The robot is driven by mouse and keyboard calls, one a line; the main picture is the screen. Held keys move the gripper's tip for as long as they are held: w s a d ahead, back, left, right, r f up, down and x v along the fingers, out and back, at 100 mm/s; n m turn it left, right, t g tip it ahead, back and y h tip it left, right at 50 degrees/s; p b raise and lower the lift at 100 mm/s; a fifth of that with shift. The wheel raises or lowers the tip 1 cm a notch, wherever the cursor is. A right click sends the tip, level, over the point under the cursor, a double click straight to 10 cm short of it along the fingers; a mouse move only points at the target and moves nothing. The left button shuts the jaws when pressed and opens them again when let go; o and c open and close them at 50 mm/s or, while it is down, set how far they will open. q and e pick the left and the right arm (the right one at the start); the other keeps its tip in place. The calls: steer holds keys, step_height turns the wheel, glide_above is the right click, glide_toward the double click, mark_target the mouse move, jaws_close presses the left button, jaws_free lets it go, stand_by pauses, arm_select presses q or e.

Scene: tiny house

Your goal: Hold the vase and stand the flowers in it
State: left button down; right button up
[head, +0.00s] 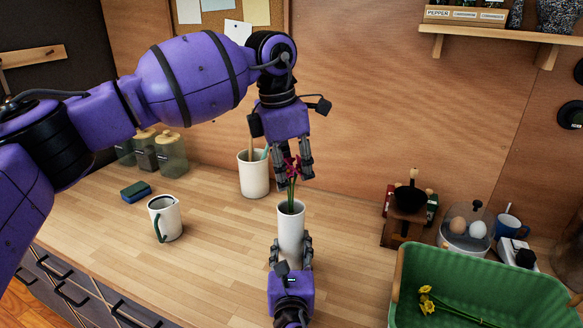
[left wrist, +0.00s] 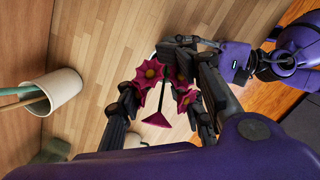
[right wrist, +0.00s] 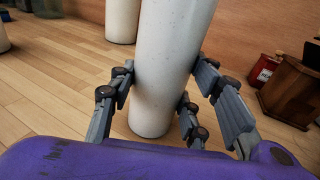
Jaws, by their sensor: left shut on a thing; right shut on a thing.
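The white vase (head: 290,238) stands on the wooden counter, roughly upright. My right gripper (head: 290,252) is shut around its lower body; the vase (right wrist: 168,60) fills the middle of the right wrist view between the fingers. My left gripper (head: 294,178) is above the vase, shut on dark pink flowers (head: 292,164). Their green stems point down into the vase mouth; how deep they reach is hidden. The pink flower heads (left wrist: 150,72) also show between the fingers in the left wrist view. Yellow flowers (head: 426,302) lie in a green basket (head: 480,262) at the right.
A white utensil pot (head: 253,175) stands behind the vase. A coffee grinder (head: 404,222) and an egg dome (head: 467,232) are at the right. Counter between mug and vase is clear.

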mark_target(285, 146)
arm_select(q)
steer(key=shift+f, duration=0.55)
steer(key=shift+f, duration=0.15)
steer(key=shift+f, duration=0.3)
steer(key=c, duration=1.1)
jaws_free()
steer(key=r, duration=0.4)
steer(key=a+r, duration=0.1)
steer(key=r, duration=0.3)
steer(key=s+r, duration=0.1)
steer(key=r, duration=0.3)
steer(key=shift+a, duration=0.35)
